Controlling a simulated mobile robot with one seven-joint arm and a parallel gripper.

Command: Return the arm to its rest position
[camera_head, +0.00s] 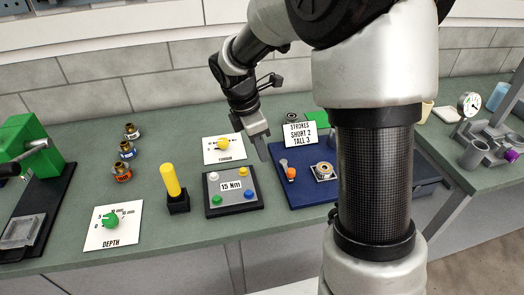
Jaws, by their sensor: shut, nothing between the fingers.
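My gripper (262,149) is in the head view, above the green bench between the black block with coloured knobs and the blue board. Its fingers point down and are shut with nothing between them. My arm reaches in from the upper right, and its thick grey-and-black link hides the right part of the blue board and some of the bench behind it. The gripper appears apart from the things around it, though its exact height is hard to tell.
The black block (232,206) carries a "15 Nm" label. A yellow-handled tool (170,180) stands upright in a black holder. The blue board (300,195) holds several small parts. DEPTH (100,236) and torque (210,157) dial cards, a green press (38,145) and a gauge (469,104) stand around.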

